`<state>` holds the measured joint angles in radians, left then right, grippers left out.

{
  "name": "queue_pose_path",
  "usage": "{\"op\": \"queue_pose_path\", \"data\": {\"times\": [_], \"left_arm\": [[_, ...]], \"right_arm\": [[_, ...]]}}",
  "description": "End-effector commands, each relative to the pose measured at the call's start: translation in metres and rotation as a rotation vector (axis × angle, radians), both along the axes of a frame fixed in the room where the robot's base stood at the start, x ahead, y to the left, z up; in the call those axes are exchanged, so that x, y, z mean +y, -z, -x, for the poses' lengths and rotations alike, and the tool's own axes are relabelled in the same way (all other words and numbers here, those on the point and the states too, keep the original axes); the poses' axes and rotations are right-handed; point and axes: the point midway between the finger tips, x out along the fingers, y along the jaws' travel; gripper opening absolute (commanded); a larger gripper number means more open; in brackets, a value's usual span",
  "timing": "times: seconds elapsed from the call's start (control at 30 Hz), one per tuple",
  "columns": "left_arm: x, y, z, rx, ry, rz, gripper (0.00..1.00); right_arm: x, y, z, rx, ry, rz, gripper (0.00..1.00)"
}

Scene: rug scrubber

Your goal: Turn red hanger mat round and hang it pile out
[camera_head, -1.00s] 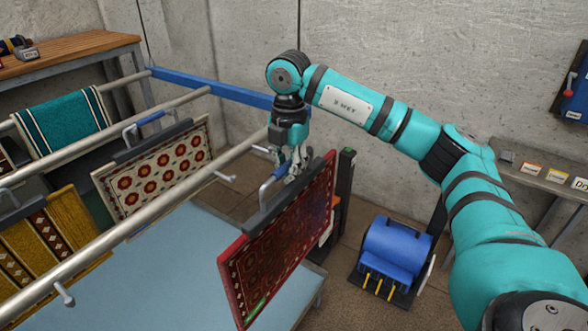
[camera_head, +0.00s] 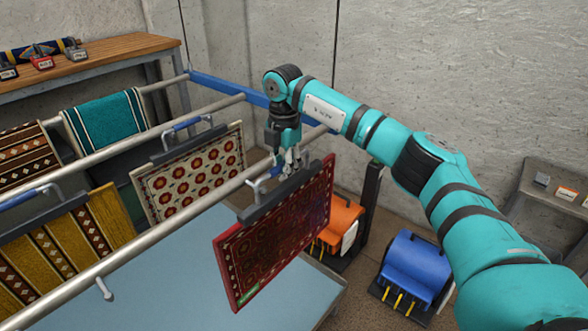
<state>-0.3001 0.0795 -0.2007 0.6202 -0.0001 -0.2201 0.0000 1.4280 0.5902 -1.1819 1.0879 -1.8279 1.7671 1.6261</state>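The red mat (camera_head: 275,238) hangs from a dark hanger bar (camera_head: 285,197) to the right of the front steel rail (camera_head: 190,215). A dark patterned red face with a small green label at its lower left corner is toward me. I cannot tell whether this is the pile side. My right gripper (camera_head: 291,163) points down and is shut on the hanger's handle above the bar. The hanger's grey hook (camera_head: 257,188) is close beside the rail; I cannot tell whether it touches. The mat's far face is hidden. My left gripper is out of view.
A cream mat with red medallions (camera_head: 190,178), a teal mat (camera_head: 106,122) and a yellow striped mat (camera_head: 70,245) hang at left. A pale blue surface (camera_head: 190,290) lies below. Orange (camera_head: 343,220) and blue (camera_head: 413,268) machines stand behind and right. A peg (camera_head: 104,289) sticks out from the rail.

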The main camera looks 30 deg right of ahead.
Motion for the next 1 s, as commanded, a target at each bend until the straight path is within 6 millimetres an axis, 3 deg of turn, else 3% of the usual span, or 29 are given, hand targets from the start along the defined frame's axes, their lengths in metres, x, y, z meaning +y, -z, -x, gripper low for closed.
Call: {"op": "queue_pose_path", "data": {"times": [0.33,0.6,1.0], "left_arm": [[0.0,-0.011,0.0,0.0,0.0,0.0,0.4],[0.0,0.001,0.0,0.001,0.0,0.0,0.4],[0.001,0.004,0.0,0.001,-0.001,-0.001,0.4]], "right_arm": [[0.011,-0.003,-0.025,-0.005,0.0,-0.002,0.0],[0.01,0.019,-0.024,-0.004,-0.001,-0.002,0.0],[0.01,0.025,-0.024,-0.005,-0.001,-0.002,0.0]]}}
